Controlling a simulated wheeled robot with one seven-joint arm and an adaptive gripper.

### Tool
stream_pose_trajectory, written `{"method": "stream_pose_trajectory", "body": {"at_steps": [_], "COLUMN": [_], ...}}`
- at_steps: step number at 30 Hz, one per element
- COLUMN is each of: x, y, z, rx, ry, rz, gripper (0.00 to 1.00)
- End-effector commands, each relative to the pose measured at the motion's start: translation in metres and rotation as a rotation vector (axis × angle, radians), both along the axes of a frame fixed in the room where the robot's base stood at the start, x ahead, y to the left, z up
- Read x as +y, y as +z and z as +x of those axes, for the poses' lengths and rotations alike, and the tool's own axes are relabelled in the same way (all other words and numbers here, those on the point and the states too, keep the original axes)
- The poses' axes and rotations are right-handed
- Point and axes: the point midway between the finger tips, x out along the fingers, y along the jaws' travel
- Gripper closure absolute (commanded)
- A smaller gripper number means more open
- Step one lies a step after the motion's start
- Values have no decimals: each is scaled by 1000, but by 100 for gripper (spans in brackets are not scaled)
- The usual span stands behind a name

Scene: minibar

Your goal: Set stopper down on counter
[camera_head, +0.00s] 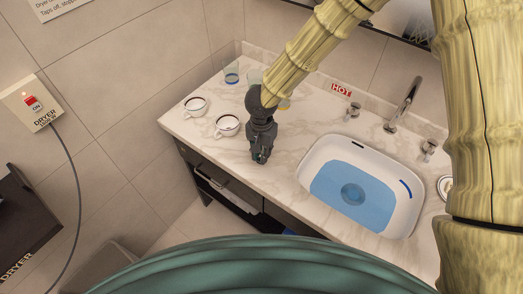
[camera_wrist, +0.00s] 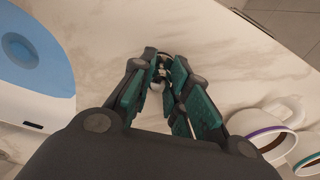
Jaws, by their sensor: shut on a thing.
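My gripper (camera_head: 260,157) points down over the pale marble counter (camera_head: 285,185), between the two cups and the sink. In the wrist view its fingers (camera_wrist: 161,72) are closed on a small, dark and shiny thing, the stopper (camera_wrist: 160,66). The fingers hide most of it. In the head view I cannot make the stopper out at the fingertips. The counter surface (camera_wrist: 105,45) lies bare around the fingertips. I cannot tell whether the stopper touches it.
A white sink (camera_head: 318,150) with blue water and a round drain lies to the right, by a tap (camera_head: 405,103). Two white cups (camera_head: 228,126) (camera_head: 196,106) stand left of my gripper. A glass (camera_head: 231,73) stands behind. The counter's front edge is close.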

Motion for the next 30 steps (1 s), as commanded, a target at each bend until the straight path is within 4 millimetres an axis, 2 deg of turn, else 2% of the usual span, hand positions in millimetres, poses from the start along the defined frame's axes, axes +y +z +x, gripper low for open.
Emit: {"method": "stream_pose_trajectory", "body": {"at_steps": [12,13,16,30], "x": [0,0,0,0], "y": [-3,-3,-3,3], "z": [0,0,0,0], "rx": [0,0,0,-1], "ry": [0,0,0,-2], "rz": [1,1,1,2], "gripper": [100,79,61,61]}}
